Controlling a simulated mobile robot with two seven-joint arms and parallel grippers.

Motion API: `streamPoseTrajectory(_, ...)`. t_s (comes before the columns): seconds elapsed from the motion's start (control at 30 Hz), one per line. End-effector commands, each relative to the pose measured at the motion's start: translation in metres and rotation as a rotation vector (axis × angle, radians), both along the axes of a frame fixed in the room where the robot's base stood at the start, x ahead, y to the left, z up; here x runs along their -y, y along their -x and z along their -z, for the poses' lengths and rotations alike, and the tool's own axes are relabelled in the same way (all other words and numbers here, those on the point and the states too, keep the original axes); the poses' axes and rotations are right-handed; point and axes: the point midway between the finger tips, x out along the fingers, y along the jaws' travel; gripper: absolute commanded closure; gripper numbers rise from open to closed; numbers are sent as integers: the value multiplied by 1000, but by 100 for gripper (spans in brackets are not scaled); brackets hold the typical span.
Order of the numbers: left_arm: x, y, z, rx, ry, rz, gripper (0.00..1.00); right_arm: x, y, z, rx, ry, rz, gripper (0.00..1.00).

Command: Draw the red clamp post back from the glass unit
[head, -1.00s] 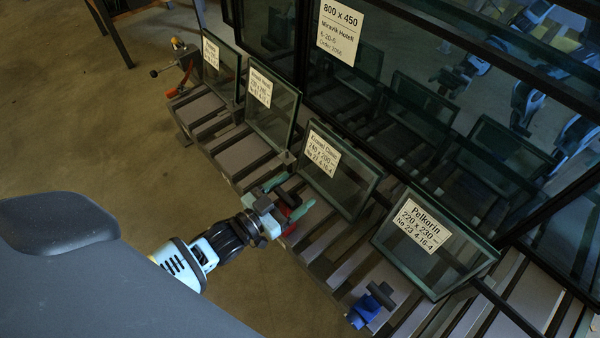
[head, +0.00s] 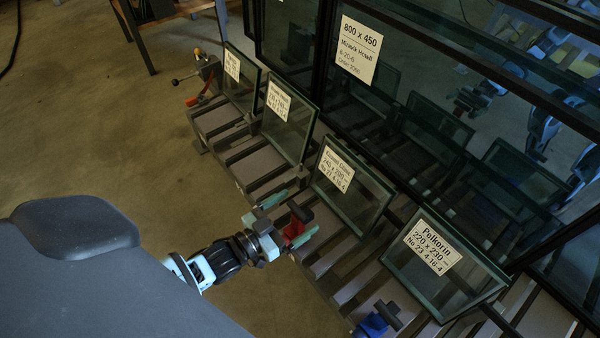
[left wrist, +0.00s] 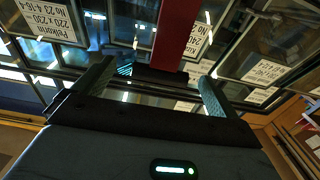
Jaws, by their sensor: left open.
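The red clamp post (head: 296,230) with its dark head (head: 299,211) stands on the slatted rack, in front of the glass unit labelled 240 x 200 (head: 351,188). A strip of floor-dark rack shows between head and glass, but I cannot tell the exact gap. My left gripper (head: 287,219) is open, with its green fingers on either side of the post. In the left wrist view the red post (left wrist: 172,38) rises just beyond the spread fingers (left wrist: 152,86), with clear room beside each one. My right gripper is not in view.
A blue clamp post (head: 374,323) stands in front of the Pelkorin unit (head: 440,265) on the right. Two smaller glass units (head: 290,121) lean farther left on the rack. A large dark-framed pane (head: 420,90) stands behind. Bare floor (head: 90,130) lies at left.

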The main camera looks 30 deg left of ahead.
Motion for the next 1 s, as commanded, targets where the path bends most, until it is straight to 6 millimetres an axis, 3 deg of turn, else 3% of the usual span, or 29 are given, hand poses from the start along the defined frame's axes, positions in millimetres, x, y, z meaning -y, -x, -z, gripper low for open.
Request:
streamPoseTrajectory(0.13,-9,24,-1,-2,-1,-1,3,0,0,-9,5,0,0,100)
streamPoseTrajectory(0.33,-16,43,0,-2,-1,-1,3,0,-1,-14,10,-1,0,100)
streamPoseTrajectory(1.0,-17,46,0,-1,0,-1,3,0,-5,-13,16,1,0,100)
